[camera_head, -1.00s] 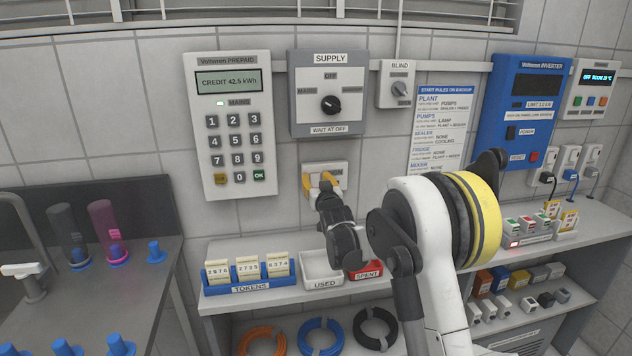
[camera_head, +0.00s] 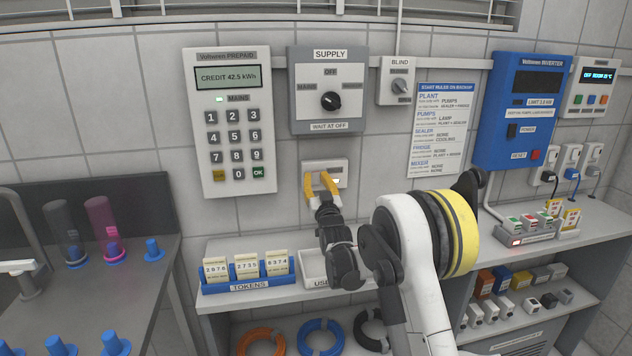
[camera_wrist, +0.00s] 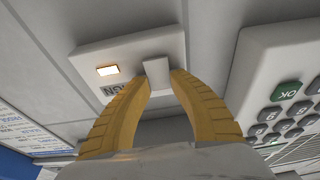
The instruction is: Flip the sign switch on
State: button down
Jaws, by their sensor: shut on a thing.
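The sign switch is a pale wall plate (camera_head: 340,166) below the SUPPLY box. It also shows in the wrist view (camera_wrist: 88,54), with a partly hidden label ending in "GN". A small window (camera_wrist: 108,70) on the plate glows warm white. The switch's blocky white lever (camera_wrist: 157,72) sticks out between my fingertips. My gripper (camera_head: 318,180) has yellow fingers, and in the wrist view its tips (camera_wrist: 160,82) are closed on both sides of the lever. In the head view the fingers cover the lever and part of the plate.
The prepaid keypad (camera_head: 235,100) hangs left of the switch, and the SUPPLY box (camera_head: 354,70) is just above. Below stand the tokens rack (camera_head: 250,286) and a white USED tray (camera_head: 313,262). My arm partly covers the shelf to the right.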

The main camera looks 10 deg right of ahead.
jog(key=c, duration=1.4)
grip_release()
jog(key=shift+w, duration=0.1)
jog(key=v, duration=1.2)
jog(key=shift+r, duration=0.1)
